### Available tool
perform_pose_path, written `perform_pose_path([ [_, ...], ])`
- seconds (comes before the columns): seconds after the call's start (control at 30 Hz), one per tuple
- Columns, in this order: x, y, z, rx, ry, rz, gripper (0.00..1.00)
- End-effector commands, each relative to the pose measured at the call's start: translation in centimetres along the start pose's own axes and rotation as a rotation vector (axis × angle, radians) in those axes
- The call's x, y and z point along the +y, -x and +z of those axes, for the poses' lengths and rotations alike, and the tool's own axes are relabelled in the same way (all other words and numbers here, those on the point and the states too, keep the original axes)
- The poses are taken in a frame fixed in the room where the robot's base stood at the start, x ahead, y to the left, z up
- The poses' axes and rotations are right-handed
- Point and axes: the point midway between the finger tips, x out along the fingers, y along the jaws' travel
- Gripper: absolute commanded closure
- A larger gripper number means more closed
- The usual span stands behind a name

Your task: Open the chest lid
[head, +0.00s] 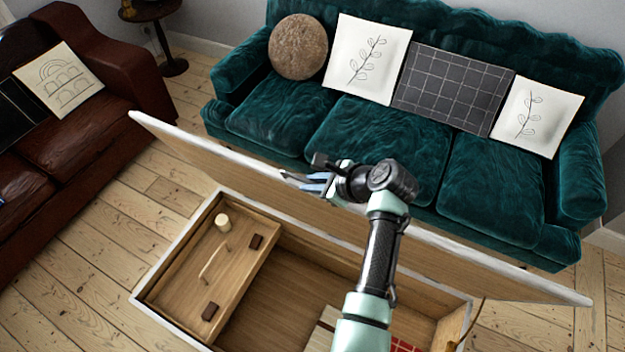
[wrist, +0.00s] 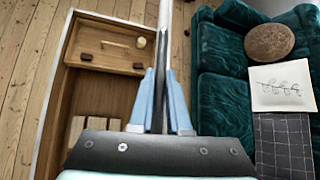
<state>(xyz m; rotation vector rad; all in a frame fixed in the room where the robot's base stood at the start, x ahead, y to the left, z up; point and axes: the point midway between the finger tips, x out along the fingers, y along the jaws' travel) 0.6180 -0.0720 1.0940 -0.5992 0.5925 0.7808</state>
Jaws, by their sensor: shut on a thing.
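The chest (head: 175,317) stands on the floorboards with its lid (head: 440,250) raised, roughly upright, along the side facing the green sofa. The open inside shows in the head view and at the left of the wrist view (wrist: 100,85). My gripper (head: 308,181) is at the lid's top edge, near its middle. My arm covers part of the lid and of the chest's right half.
A wooden tray (head: 190,268) inside the chest holds a cream cylinder (head: 222,222) and small dark blocks. A green sofa (head: 380,150) with cushions stands close behind the lid. A brown leather sofa (head: 110,100) is at left. Bare floor (head: 80,260) lies left of the chest.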

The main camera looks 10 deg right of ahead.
Motion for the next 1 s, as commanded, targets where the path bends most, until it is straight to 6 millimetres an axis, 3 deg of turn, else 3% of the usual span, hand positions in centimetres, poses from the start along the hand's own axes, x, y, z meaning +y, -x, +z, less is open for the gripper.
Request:
perform_pose_path([
  [0.23, 0.1, -0.1, -0.2, 0.004, 0.0, 0.004, 1.0],
  [0.27, 0.2, -0.1, -0.1, 0.004, -0.001, 0.004, 0.8],
  [0.4, 0.1, -0.1, -0.1, 0.003, 0.0, 0.003, 0.56],
  [0.77, 0.0, 0.3, -0.1, 0.001, 0.0, 0.0, 0.56],
  [1.0, 0.0, 3.3, -0.1, 0.002, 0.001, -0.003, 0.56],
])
